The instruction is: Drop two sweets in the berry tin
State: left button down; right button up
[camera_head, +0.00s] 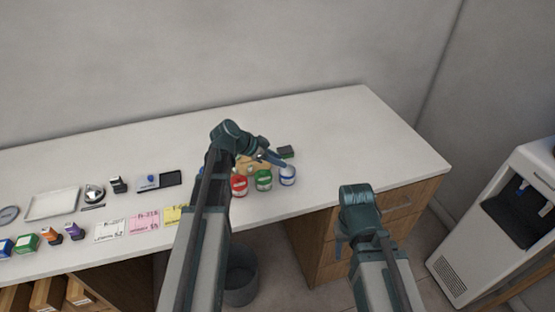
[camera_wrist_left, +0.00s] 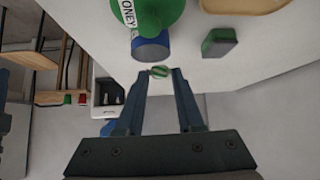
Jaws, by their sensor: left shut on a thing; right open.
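My left gripper (camera_head: 277,158) is shut on a small green sweet (camera_wrist_left: 160,71), held between its fingertips above the counter. Three tins stand in a row near the counter's front edge: a red tin (camera_head: 239,187), a green tin (camera_head: 263,181) and a blue tin (camera_head: 287,176). I cannot read in the head view which label says berry. In the left wrist view a green tin (camera_wrist_left: 150,12) has a label ending in "ONEY". A tan wooden dish (camera_head: 243,166) is partly hidden behind my left arm. My right gripper (camera_head: 342,246) is open, low in front of the counter.
A small dark green box (camera_head: 286,151) lies behind the tins. Price cards, a white tray (camera_head: 52,204), a bell (camera_head: 94,193) and small boxes fill the counter's left. The counter's right end is clear. A water dispenser (camera_head: 510,220) stands at far right.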

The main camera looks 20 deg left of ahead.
pick_arm(q)
notch_tip(320, 180, down, 2)
jog(key=shift+f+b, duration=0.25)
jog(key=shift+b, duration=0.55)
pick_arm(e)
notch_tip(320, 180, down, 2)
jog(key=shift+f, duration=0.2)
pick_arm(q)
jog(key=shift+r, duration=0.1)
jog(key=shift+c, duration=2.3)
grip_release()
pick_arm(e)
jog(key=shift+r, duration=0.1)
pick_arm(q)
jog(key=p+v, duration=1)
jog(key=v, duration=0.4)
pick_arm(e)
notch_tip(320, 180, up, 10)
jog(key=shift+f, duration=0.2)
